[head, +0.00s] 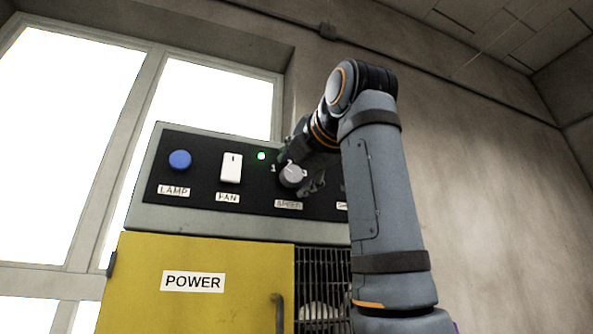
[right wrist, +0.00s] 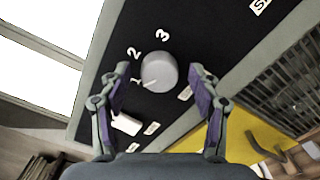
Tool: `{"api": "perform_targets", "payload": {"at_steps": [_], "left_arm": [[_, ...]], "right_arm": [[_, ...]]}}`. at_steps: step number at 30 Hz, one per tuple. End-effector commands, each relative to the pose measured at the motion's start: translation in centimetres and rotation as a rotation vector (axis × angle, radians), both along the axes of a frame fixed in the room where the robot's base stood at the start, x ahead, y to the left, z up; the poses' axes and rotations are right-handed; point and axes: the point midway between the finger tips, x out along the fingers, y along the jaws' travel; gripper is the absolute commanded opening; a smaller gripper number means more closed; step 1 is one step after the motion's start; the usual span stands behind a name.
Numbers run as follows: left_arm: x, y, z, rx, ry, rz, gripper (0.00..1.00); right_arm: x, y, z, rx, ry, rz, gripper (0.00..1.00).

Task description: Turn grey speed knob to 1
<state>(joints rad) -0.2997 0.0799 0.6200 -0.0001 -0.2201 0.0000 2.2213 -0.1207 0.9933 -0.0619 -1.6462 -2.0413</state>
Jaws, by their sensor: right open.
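The grey speed knob (head: 292,176) is on the black control panel above the SPEED label, with the numbers 1, 2 and 3 around it. In the right wrist view the knob (right wrist: 158,72) is round and light grey, and a pale mark on its face seems to lie toward the 1. My right gripper (head: 302,173) is at the knob. In the right wrist view its purple-padded fingers (right wrist: 160,77) are spread on either side of the knob, with gaps visible. My left gripper is out of view.
The panel (head: 210,207) also holds a blue LAMP button (head: 180,159), a white FAN switch (head: 231,168) and a lit green light (head: 262,156). A yellow POWER door (head: 190,310) and a dark grille (head: 322,270) are below. My right arm hides the panel's right end.

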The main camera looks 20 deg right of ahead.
Motion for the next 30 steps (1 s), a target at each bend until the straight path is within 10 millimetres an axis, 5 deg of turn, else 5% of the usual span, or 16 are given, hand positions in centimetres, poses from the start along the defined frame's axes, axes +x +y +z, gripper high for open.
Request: {"api": "perform_targets", "payload": {"at_steps": [7, 21, 30], "left_arm": [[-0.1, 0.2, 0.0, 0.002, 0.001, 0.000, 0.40], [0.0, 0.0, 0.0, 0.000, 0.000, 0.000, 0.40], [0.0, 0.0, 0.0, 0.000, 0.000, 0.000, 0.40]], "right_arm": [[-1.5, 0.0, 0.2, 0.000, -0.004, 0.000, 0.62], [-11.2, -0.4, 0.0, 0.000, -0.001, 0.001, 0.62], [-12.0, -0.4, 0.0, 0.000, 0.000, 0.000, 0.62]]}}
